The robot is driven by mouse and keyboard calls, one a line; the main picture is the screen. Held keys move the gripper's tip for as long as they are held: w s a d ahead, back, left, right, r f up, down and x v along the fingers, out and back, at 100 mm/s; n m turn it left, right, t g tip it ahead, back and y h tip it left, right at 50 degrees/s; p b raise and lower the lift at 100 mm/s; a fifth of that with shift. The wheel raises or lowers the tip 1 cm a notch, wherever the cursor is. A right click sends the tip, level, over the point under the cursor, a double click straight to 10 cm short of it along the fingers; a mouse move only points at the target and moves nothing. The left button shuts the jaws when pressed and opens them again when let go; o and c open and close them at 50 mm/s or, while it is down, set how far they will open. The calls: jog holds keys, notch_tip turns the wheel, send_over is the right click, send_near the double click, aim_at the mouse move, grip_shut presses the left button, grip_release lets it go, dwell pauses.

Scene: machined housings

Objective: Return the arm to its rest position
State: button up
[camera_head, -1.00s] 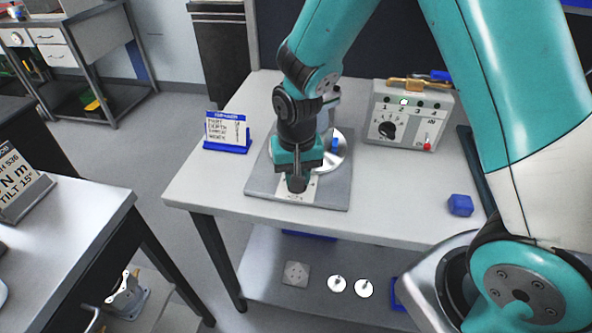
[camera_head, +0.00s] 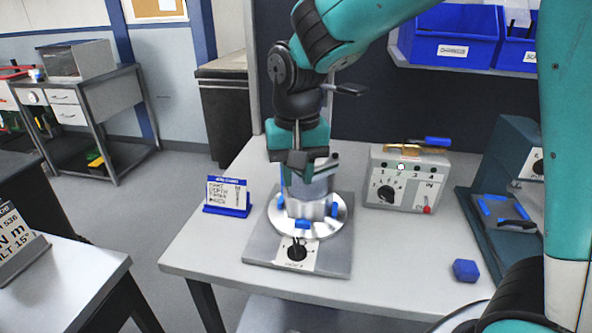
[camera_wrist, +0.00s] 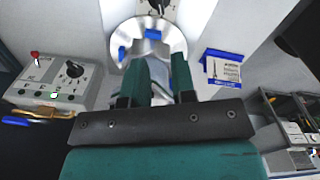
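My gripper (camera_head: 304,166) is in the middle of the head view, pointing down above a silver round housing (camera_head: 338,222) with blue clamps. The housing sits on a grey base plate (camera_head: 262,248), and my gripper hides part of its top. A black knob (camera_head: 297,252) on a white panel is at the front of the plate, clear of my gripper.
A grey control box (camera_head: 405,180) with a dial and red button stands behind right. A blue sign stand (camera_head: 227,196) is on the left. A blue hexagonal block (camera_head: 466,270) lies at front right, near a dark teal machine (camera_head: 515,165). Blue bins (camera_head: 455,35) sit on a shelf.

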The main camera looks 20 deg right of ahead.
jog(key=shift+r, duration=0.15)
dwell(0.3)
jog(key=s+a+r+n+y, duration=0.1)
jog(key=s+a+n+y, duration=0.1)
jog(key=s+n, duration=0.3)
jog(key=s+a+r+n+y, duration=0.1)
jog(key=s+n, duration=0.4)
jog(key=s, duration=0.9)
jog(key=shift+a+r+y, duration=0.35)
jog(key=shift+a+y, duration=0.25)
jog(key=shift+a, duration=0.4)
jog(key=shift+w, duration=0.1)
